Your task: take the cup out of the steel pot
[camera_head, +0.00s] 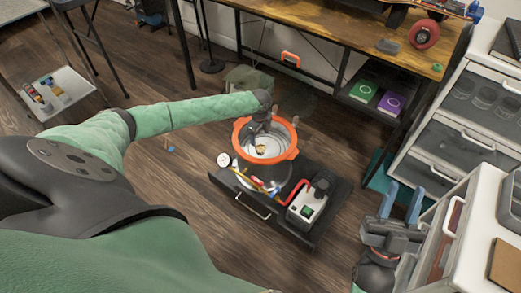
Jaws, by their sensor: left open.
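The steel pot (290,152) has a thick orange rim and stands on a low black platform on the floor. Inside it, low down, a small yellowish thing (261,149) shows, which may be part of the cup; it is too small to be sure. My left gripper (260,136) reaches down over the pot's opening from above. It is open, and its fingers are small and partly lost against the pot's inside. My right gripper (402,203) has two blue fingers spread apart; it is open and empty at the lower right, away from the pot.
A gauge (224,160), coloured hoses and a pump (307,205) crowd the pot's front. A wooden workbench (350,40) stands behind, with a shelf of books below. White drawer cabinets (455,135) close off the right.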

